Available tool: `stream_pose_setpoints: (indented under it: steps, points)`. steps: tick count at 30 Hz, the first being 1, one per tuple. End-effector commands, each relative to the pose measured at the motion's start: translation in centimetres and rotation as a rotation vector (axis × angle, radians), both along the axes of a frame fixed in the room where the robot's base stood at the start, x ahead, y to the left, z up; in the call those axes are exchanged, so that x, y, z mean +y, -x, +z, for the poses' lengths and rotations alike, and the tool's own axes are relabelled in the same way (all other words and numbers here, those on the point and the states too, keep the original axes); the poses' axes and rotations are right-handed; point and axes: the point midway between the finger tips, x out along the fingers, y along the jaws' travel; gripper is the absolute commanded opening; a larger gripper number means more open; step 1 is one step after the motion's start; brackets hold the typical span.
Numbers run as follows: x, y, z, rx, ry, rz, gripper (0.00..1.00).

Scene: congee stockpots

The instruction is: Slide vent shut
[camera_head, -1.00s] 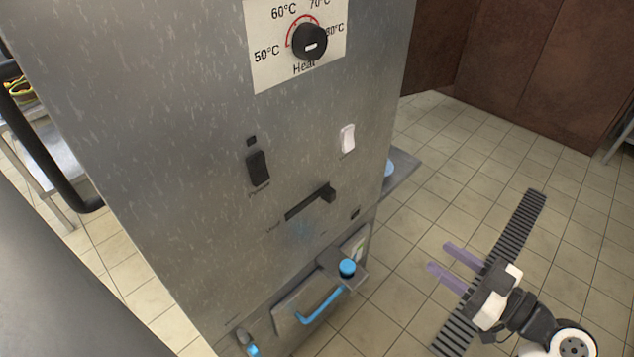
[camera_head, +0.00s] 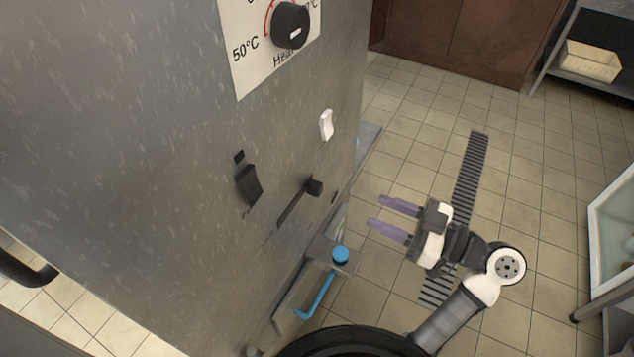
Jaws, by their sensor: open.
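The vent slider is a black knob (camera_head: 314,187) at the upper right end of a dark slanted slot (camera_head: 292,208) in the grey metal cabinet front (camera_head: 120,150). No label that I can read marks it. My gripper (camera_head: 377,212) is open and empty, with two purple fingers spread apart and pointing left toward the cabinet. It appears to the right of the knob, clear of it with a gap between.
A heat dial (camera_head: 290,25), a white switch (camera_head: 326,125) and a black switch (camera_head: 249,185) sit above the slot. Below, a drawer has a blue handle (camera_head: 316,297) and blue knob (camera_head: 340,254). A floor grate (camera_head: 470,170) lies behind my gripper.

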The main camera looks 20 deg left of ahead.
Motion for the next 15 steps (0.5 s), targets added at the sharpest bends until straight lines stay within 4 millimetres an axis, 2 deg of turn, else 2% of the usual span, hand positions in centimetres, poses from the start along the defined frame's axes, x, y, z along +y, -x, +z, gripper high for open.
stream_pose_setpoints:
  steps: [15]
  points:
    - [10.0, -1.8, 0.3, 0.000, -0.001, 0.005, 0.42]
